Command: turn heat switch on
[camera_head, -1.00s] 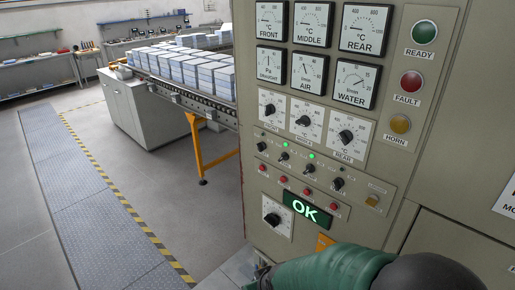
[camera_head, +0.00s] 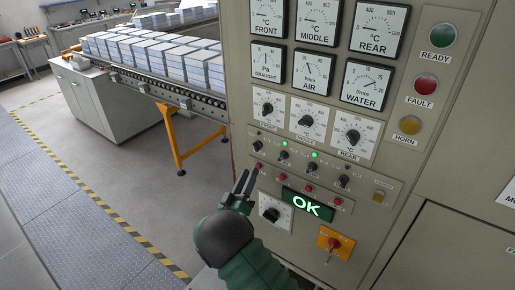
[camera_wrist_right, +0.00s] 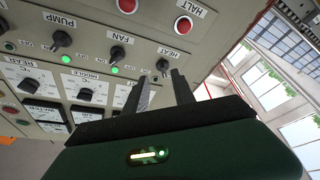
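The heat switch is a small black rotary knob, leftmost in the switch row (camera_head: 258,145) in the head view. In the right wrist view the heat switch (camera_wrist_right: 163,66), labelled HEAT, lies just beyond and between my fingertips. No lit lamp shows beside it, while green lamps glow by the fan switch (camera_wrist_right: 117,53) and pump switch (camera_wrist_right: 61,40). My right gripper (camera_head: 246,172) is open and empty, its fingers pointing up at the panel just below the heat switch; it also shows in the wrist view (camera_wrist_right: 160,76). Contact with the knob is not visible. My left gripper is not in view.
A row of red buttons (camera_head: 283,177) runs below the switches. A lit green OK display (camera_head: 306,205), a dial (camera_head: 272,213) and a yellow-red rotary switch (camera_head: 334,243) are lower. Gauges fill the upper panel. A loaded conveyor (camera_head: 180,92) stands left; the floor between is clear.

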